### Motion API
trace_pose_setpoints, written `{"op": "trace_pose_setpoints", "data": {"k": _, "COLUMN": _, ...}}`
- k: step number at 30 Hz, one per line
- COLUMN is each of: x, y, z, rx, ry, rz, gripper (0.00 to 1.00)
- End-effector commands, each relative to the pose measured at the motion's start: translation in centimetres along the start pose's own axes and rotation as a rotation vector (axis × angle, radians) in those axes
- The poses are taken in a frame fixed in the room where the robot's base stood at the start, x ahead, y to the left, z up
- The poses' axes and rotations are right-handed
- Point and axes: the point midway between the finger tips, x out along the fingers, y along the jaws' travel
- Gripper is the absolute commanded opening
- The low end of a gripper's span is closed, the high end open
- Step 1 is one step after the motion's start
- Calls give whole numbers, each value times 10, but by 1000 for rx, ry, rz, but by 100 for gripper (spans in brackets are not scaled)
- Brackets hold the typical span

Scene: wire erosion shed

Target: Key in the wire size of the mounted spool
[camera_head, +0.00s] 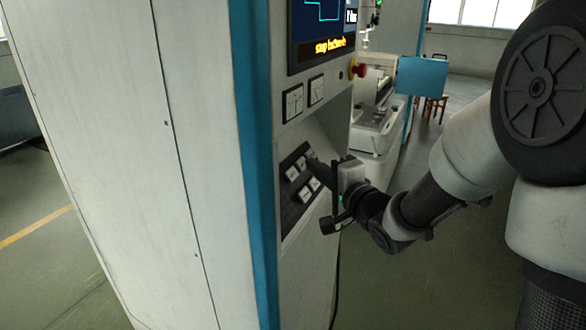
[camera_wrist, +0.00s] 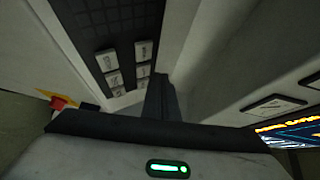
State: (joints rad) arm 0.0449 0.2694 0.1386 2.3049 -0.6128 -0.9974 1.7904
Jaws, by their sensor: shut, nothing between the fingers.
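A dark keypad (camera_head: 290,196) with several pale keys is set in the sloping front of the grey control cabinet. It also shows in the wrist view (camera_wrist: 92,15), its keys in two columns; their markings are too blurred to read. My gripper (camera_head: 315,165) is shut and empty, with its fingertips at the upper right of the keypad, covering part of it. In the wrist view the dark fingers (camera_wrist: 160,98) point at the panel beside the keys; I cannot tell whether they touch. A screen (camera_head: 322,22) above carries an amber text line, partly cut off. I cannot make out the spool.
Two meters (camera_head: 292,103) sit between screen and keypad. A red emergency knob (camera_head: 357,70) sticks out at the cabinet's right edge. Behind stands a machine with a blue panel (camera_head: 421,76). The cabinet's broad side (camera_head: 120,130) fills the left. Open floor (camera_head: 470,260) lies to the right.

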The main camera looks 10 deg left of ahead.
Motion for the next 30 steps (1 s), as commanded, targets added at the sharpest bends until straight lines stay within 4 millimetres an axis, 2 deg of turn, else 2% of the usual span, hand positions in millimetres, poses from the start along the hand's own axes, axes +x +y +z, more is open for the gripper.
{"op": "trace_pose_setpoints", "data": {"k": 3, "x": -9, "y": -10, "z": -7, "rx": 0, "ry": 1, "rz": 0, "gripper": 0}}
{"op": "trace_pose_setpoints", "data": {"k": 9, "x": -16, "y": -12, "z": -12, "rx": 0, "ry": -1, "rz": 1, "gripper": 0}}
{"op": "trace_pose_setpoints", "data": {"k": 30, "x": -16, "y": -12, "z": -11, "rx": 0, "ry": -1, "rz": 0, "gripper": 0}}
